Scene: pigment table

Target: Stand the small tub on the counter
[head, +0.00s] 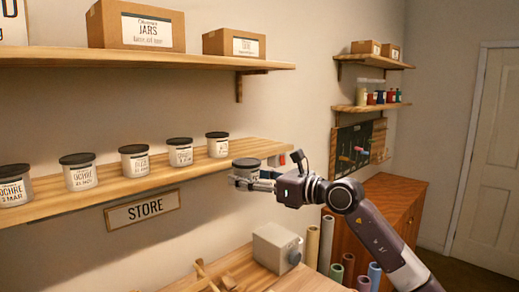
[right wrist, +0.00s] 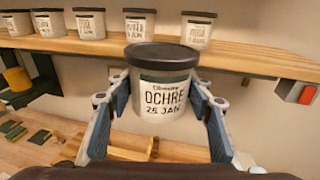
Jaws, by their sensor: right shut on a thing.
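A tub with a dark lid (head: 245,164) is held by my right gripper (head: 262,180) in front of the right part of the lower shelf. In the right wrist view the tub (right wrist: 162,100) is upright between the two fingers, its label reading OCHRE 25 JAN. The wooden counter (head: 311,284) lies below, at the bottom of the head view; the tub is well above it. I cannot tell from its size alone whether this is the small tub. My left gripper is not in view.
Several similar tubs (head: 134,163) stand in a row on the lower shelf (head: 110,188). A grey box-shaped device (head: 275,247) and wooden pieces (head: 207,276) occupy the counter. Coloured rolls (head: 326,242) stand beside the brown cabinet (head: 398,208). A STORE sign (head: 142,209) hangs under the shelf.

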